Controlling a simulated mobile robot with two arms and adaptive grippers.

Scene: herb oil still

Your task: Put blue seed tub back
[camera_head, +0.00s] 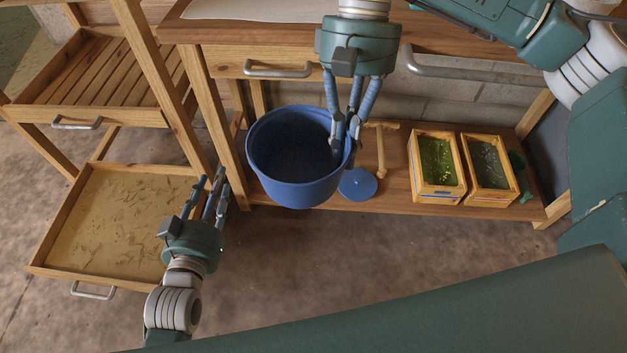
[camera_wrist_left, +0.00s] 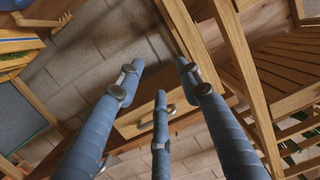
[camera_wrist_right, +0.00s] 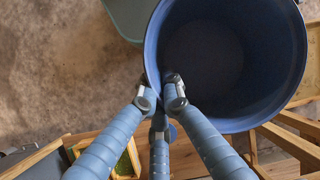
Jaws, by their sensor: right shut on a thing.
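The blue seed tub (camera_head: 287,185) is a round, deep, open tub in front of the lower shelf of the bench in the head view. Its inside looks dark and empty. My right gripper (camera_head: 343,150) comes down from above and is shut on the tub's right rim. In the right wrist view the tub (camera_wrist_right: 290,60) fills the upper right, with the fingertips (camera_wrist_right: 160,95) at its near wall. My left gripper (camera_head: 212,185) is open and empty, left of the tub, above the edge of a sand-coloured tray. Its fingers (camera_wrist_left: 155,85) are spread in the left wrist view.
The lower shelf (camera_head: 390,198) holds a blue disc (camera_head: 357,184), a wooden piece (camera_head: 380,150) and two wooden boxes (camera_head: 436,190) (camera_head: 488,195) with green contents. A slatted rack (camera_head: 110,75) and a pulled-out tray (camera_head: 120,225) stand left. Bare floor lies in front.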

